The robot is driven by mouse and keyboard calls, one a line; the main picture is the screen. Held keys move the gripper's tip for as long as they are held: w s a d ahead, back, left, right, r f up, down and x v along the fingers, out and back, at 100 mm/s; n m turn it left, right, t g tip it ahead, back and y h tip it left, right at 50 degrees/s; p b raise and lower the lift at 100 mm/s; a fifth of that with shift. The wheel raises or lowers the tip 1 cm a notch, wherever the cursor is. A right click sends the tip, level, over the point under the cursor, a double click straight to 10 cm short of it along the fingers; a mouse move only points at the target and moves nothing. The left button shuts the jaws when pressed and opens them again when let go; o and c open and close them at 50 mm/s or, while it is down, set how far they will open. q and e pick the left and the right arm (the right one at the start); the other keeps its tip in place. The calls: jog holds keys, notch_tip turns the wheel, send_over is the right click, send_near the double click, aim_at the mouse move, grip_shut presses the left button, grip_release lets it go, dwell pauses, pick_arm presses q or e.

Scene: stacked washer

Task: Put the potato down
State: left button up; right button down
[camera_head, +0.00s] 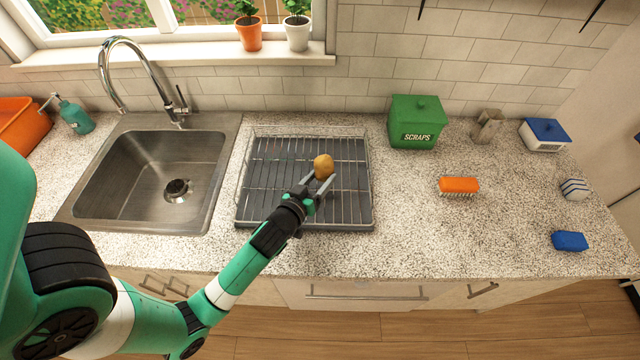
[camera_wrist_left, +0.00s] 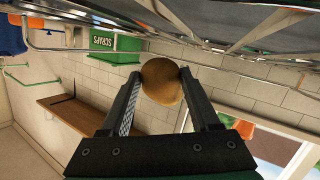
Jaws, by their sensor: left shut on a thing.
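A brown potato (camera_head: 323,166) is between the fingertips of my left gripper (camera_head: 317,178), over the dish rack (camera_head: 270,215). In the left wrist view the potato (camera_wrist_left: 161,81) is pinched between both fingers of my left gripper (camera_wrist_left: 160,90). The wire rack shows close by in that view, and I cannot tell whether the potato touches it. The rack's wire floor has no other thing on it. My right gripper is not in view.
A steel sink (camera_head: 150,180) with a tap (camera_head: 140,75) lies left of the rack. Right of it stand a green scraps bin (camera_head: 416,122), an orange brush (camera_head: 459,186), a blue sponge (camera_head: 569,241) and a blue-lidded box (camera_head: 544,135). The counter's right front is mostly clear.

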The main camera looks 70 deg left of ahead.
pick_arm(q)
jog(key=shift+f, duration=0.8)
jog(key=shift+f, duration=0.15)
jog(key=o, duration=1.4)
